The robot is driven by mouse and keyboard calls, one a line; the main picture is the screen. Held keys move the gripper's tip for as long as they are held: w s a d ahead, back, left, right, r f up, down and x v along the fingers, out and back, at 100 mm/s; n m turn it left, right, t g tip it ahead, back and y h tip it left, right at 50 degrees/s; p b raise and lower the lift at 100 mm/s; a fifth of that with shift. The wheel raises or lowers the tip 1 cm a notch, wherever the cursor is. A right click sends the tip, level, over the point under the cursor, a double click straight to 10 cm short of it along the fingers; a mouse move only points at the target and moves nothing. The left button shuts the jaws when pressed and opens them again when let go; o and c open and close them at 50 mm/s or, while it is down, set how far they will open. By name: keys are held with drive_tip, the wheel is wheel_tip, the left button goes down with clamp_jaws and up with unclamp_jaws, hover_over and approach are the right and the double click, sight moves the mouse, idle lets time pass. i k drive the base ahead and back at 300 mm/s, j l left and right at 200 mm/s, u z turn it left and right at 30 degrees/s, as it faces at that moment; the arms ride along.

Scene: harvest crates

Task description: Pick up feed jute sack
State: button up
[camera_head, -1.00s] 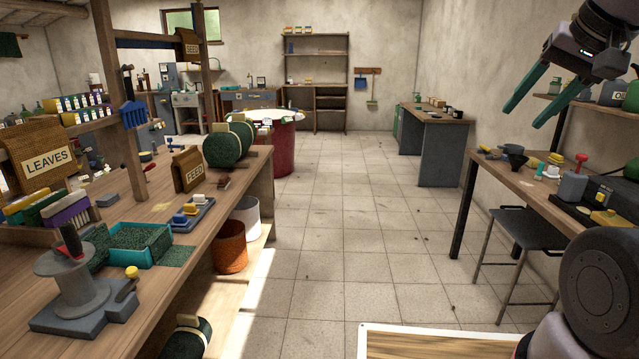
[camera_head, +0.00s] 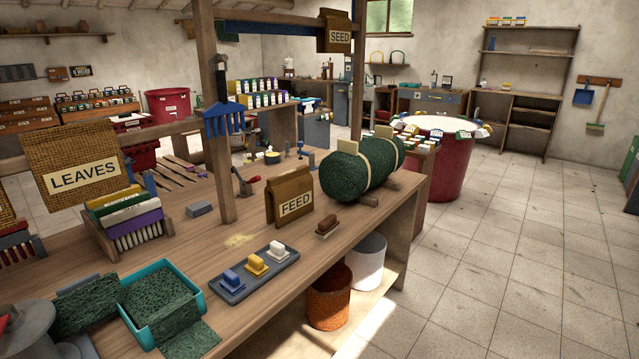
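The feed jute sack (camera_head: 289,190) is a small brown sack with a folded top and a pale label reading FEED. It stands upright on the wooden workbench (camera_head: 240,195), near the middle of the picture. Its front is unobstructed. My gripper is not in this view, so its state and its place relative to the sack are hidden.
A brown brush (camera_head: 327,226) and a grey tray (camera_head: 254,273) with small blocks lie nearby. A wooden post (camera_head: 219,150) rises to the left. The tiled floor (camera_head: 500,260) at right is clear.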

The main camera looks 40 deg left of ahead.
sight(289, 194)
drive_tip(key=i+l+u, duration=0.2)
drive_tip(key=i, duration=0.8)
drive_tip(key=i+u, duration=0.2)
drive_tip(key=u, duration=0.15)
drive_tip(key=i+u, duration=0.2)
drive_tip(key=u, duration=0.15)
drive_tip(key=i+u, duration=0.2)
drive_tip(key=u, duration=0.2)
drive_tip(key=i+u, duration=0.2)
drive_tip(key=u, duration=0.25)
drive_tip(key=i+u, duration=0.15)
drive_tip(key=u, duration=0.3)
drive_tip(key=i+l+u, duration=0.15)
drive_tip(key=u, duration=0.3)
drive_tip(key=i+l+u, duration=0.15)
drive_tip(key=u, duration=0.3)
drive_tip(key=i+l+u, duration=0.15)
drive_tip(key=u, duration=0.3)
drive_tip(key=l, duration=0.1)
